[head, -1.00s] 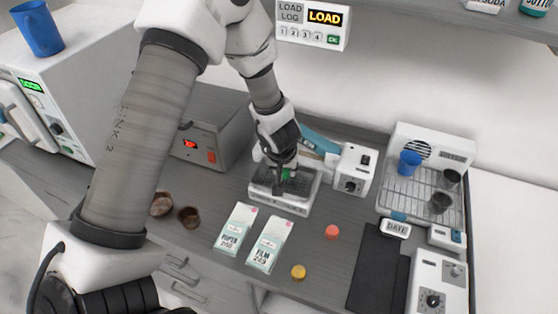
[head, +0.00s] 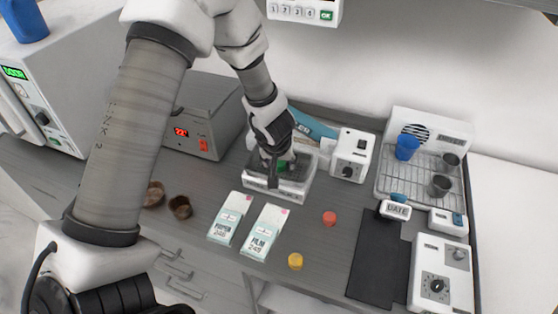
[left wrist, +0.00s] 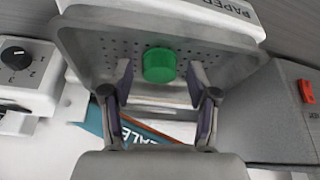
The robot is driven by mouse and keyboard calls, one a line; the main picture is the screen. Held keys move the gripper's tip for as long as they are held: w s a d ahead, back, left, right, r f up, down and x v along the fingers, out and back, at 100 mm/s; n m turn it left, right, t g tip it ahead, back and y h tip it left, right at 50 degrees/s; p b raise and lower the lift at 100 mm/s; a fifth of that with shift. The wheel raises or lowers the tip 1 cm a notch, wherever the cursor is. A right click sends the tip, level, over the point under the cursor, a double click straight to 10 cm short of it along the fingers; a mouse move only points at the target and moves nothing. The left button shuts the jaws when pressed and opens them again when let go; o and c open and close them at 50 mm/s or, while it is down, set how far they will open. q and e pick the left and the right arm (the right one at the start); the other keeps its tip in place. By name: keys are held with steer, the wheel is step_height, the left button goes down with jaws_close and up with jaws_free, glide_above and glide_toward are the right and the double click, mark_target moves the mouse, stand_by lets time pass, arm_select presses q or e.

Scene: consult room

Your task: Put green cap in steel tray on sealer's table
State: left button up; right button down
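The green cap (left wrist: 159,65) lies on the perforated floor of the steel tray (left wrist: 235,60), between and slightly beyond my left gripper's fingertips in the left wrist view. My left gripper (left wrist: 153,82) is open, its fingers apart and not touching the cap. In the head view my left gripper (head: 272,172) is over the tray (head: 305,180), and the cap (head: 284,162) is partly hidden behind it. The tray sits on the counter in front of the blue and white sealer (head: 352,157). My right gripper does not show.
Brown cups (head: 180,207) stand at left. A rack (head: 425,165) holds cups.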

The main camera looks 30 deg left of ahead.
arm_select(q)
steer(key=p+v, duration=0.5)
steer(key=v, duration=0.7)
steer(key=shift+r, duration=0.2)
steer(key=shift+s, duration=0.15)
